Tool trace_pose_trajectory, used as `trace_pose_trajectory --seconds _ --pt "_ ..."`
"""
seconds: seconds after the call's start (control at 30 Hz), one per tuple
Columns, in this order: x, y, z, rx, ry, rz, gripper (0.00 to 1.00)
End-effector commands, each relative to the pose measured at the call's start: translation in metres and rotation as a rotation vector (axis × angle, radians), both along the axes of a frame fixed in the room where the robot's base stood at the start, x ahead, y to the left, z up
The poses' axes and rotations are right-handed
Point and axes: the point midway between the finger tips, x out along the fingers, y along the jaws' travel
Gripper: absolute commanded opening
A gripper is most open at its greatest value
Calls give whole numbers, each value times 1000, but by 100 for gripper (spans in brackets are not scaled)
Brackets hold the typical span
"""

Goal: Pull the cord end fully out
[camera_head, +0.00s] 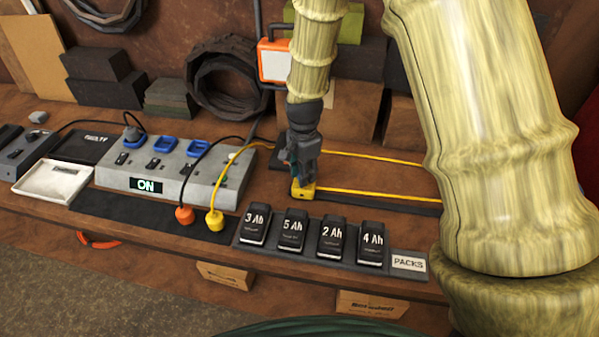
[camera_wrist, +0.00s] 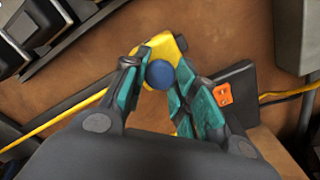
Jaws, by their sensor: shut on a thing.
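My gripper (camera_head: 303,180) reaches down to the bench right of the power strip, over a small yellow block (camera_head: 304,193). In the wrist view its teal fingers (camera_wrist: 158,90) are closed around a round blue knob (camera_wrist: 159,74) at the yellow block (camera_wrist: 161,46). A yellow line, which looks like cord, runs beside a dark strip from the block to the right in the head view (camera_head: 370,197); it also shows in the wrist view (camera_wrist: 50,126). A second yellow line (camera_head: 370,157) runs farther back. My fingers hide part of the block.
The grey power strip (camera_head: 140,172) reads ON. An orange plug (camera_head: 184,214) and a yellow plug (camera_head: 214,220) lie before it. Battery packs (camera_head: 292,230) stand in a row in front of my gripper. A coil (camera_head: 228,85) and blocks stand behind. My arm covers the right side.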

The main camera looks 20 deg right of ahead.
Motion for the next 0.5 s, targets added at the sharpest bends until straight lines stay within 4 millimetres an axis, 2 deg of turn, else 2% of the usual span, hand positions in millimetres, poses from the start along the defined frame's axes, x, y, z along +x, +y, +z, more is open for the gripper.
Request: trace_pose_trajectory --seconds 0.33,0.37,0.47,0.5 --pt "3 4 1 2 -5 0 0" --pt "3 4 1 3 -6 1 32" --pt "3 4 1 2 -5 1 50" --pt "3 4 1 2 -5 0 51"
